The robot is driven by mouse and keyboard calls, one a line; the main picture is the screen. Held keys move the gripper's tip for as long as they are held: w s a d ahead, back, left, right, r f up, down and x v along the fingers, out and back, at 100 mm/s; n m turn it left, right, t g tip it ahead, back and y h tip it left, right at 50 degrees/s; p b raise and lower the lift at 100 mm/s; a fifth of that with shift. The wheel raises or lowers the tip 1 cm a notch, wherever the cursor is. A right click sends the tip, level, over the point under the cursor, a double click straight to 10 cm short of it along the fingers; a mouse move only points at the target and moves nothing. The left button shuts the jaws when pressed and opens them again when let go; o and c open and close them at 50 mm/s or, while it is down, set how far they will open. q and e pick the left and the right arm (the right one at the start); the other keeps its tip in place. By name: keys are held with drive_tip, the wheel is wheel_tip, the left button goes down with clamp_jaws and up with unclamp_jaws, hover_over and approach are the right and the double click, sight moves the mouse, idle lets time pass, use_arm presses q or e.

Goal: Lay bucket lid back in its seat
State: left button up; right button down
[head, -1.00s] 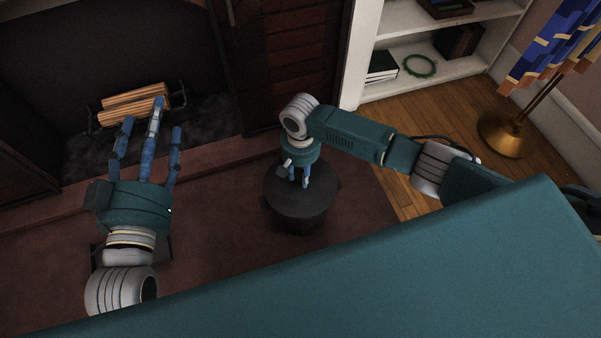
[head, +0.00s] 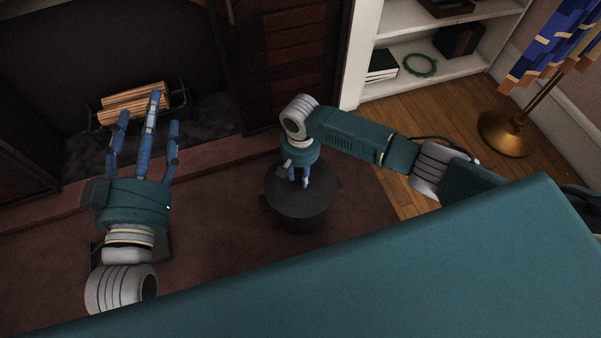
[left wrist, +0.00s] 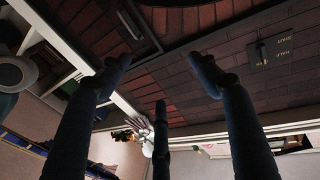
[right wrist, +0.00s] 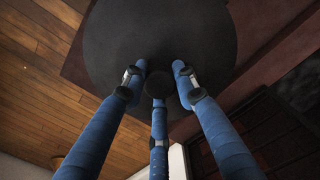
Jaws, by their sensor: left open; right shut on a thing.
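The dark round bucket lid (head: 325,198) is at the top of the dark bucket (head: 302,224), which stands on the reddish hearth floor. My right gripper (head: 302,182) points down at the lid's middle, shut on its small knob. In the right wrist view the lid (right wrist: 160,30) is a wide black disc, and the right fingertips (right wrist: 158,85) close around the knob. The lid looks roughly level and centred over the bucket; I cannot tell whether it is fully seated. My left gripper (head: 148,115) is open and empty, raised in front of the fireplace, well left of the bucket.
The fireplace holds a grate with logs (head: 134,103). A white shelf (head: 420,80) with books and a green ring stands at the back right. A brass floor lamp (head: 506,131) stands further right. Floor around the bucket is mostly clear.

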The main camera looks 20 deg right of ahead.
sight(300, 174)
drive_tip(key=shift+f, duration=0.6)
use_arm(q)
drive_tip(key=shift+s+d+r+t, duration=0.1)
drive_tip(key=shift+r+t, duration=0.2)
drive_tip(key=shift+r, duration=0.3)
drive_tip(key=shift+s+d+r+t, duration=0.1)
drive_tip(key=shift+r+t, duration=0.2)
drive_tip(key=shift+r, duration=0.3)
use_arm(e)
drive_tip(key=c, duration=1.3)
unclamp_jaws()
drive_tip(key=shift+r, duration=0.1)
wheel_tip(300, 174, up, 12)
drive_tip(key=shift+f, duration=0.1)
